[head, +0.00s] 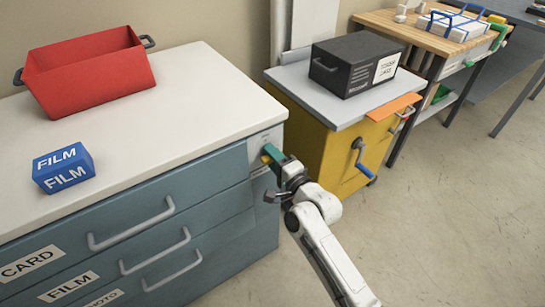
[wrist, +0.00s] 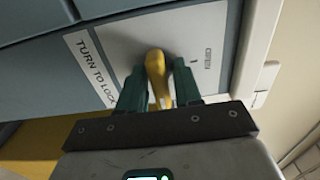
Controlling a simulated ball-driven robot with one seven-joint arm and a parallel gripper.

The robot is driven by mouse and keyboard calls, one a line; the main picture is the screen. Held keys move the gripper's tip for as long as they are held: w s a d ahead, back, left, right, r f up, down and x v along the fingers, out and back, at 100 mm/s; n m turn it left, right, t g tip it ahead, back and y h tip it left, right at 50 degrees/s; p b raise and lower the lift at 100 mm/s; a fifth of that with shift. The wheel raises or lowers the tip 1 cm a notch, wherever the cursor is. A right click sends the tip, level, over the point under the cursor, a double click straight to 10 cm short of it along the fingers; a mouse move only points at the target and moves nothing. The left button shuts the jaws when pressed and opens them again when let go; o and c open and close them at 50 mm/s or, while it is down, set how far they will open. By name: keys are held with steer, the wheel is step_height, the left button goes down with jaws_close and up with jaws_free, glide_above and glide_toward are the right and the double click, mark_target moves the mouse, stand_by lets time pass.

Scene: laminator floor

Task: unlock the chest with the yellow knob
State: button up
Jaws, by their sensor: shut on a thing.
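The chest (head: 215,188) is a blue-grey drawer unit with a white top at the left of the head view. Its yellow knob (wrist: 157,70) sits on a pale plate (wrist: 195,30) marked "TURN TO LOCK" at the chest's upper right front corner. My gripper (wrist: 158,88) has its green fingers on both sides of the knob and is shut on it. In the head view my gripper (head: 270,154) is at that corner, and the knob is mostly hidden behind the fingers. The knob points roughly along the fingers in the wrist view.
A red bin (head: 90,75) and a blue FILM box (head: 64,168) stand on the chest. A yellow cabinet (head: 345,150) with a black box (head: 352,65) is right of it. A wooden bench (head: 430,35) stands farther back. The floor (head: 440,220) at the right is clear.

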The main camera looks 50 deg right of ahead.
steer(key=shift+f+n, duration=0.1)
steer(key=shift+n, duration=0.3)
steer(key=n+b, duration=0.1)
steer(key=n, duration=0.3)
steer(key=n+b, duration=0.1)
steer(key=n, duration=0.3)
steer(key=shift+n+b, duration=0.3)
steer(key=shift+b, duration=0.05)
steer(key=n+b, duration=0.1)
steer(key=n, duration=0.3)
steer(key=shift+n, duration=2.2)
steer(key=o, duration=0.7)
steer(key=shift+o, duration=0.2)
steer(key=shift+s, duration=0.1)
